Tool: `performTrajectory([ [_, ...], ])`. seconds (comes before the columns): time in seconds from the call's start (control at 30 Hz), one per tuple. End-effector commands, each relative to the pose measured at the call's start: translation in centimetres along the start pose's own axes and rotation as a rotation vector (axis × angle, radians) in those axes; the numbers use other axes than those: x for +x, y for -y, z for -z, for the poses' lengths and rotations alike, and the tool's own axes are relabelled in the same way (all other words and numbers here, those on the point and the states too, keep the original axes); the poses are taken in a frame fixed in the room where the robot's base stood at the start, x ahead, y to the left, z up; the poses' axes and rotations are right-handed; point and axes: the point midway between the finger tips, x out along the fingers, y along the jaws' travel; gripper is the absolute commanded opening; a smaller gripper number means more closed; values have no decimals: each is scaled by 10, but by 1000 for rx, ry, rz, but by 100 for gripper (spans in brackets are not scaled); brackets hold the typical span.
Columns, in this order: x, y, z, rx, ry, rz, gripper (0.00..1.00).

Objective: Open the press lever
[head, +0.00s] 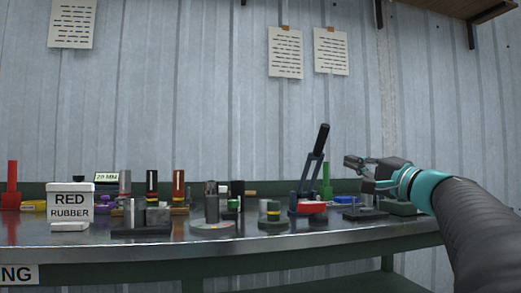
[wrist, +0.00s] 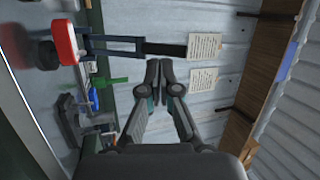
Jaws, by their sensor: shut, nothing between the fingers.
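The press lever (head: 319,143) is a dark bar with a black grip, standing up and tilted a little to the right. It rises from the blue press (head: 303,195) with a red part (head: 311,207) at its base, on the bench. In the wrist view the lever (wrist: 112,45) lies across the upper part of the picture, with the red part (wrist: 63,41) at its left end. My gripper (head: 350,163) is shut and empty, to the right of the lever and apart from it in the head view. Its closed fingertips show in the wrist view (wrist: 159,72), below the black grip (wrist: 165,50).
The metal bench (head: 250,241) holds a white box labelled RED RUBBER (head: 70,203), several small cylinders and a green upright tool (head: 327,180) close behind the press. Another dark fixture (head: 365,213) stands right of the press. The space above the bench is open up to the wall (head: 200,90).

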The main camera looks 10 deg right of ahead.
Motion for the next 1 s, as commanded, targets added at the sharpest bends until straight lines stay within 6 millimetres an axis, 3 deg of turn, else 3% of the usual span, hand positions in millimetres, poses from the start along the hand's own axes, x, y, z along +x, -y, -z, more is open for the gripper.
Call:
performTrajectory([
  [0.03,-6,5,17,7,-25,45,0],
  [0.13,-12,19,36,17,-53,109,0],
  [0.37,-2,30,46,24,-66,147,0],
  [1.0,106,47,52,24,-65,145,0],
])
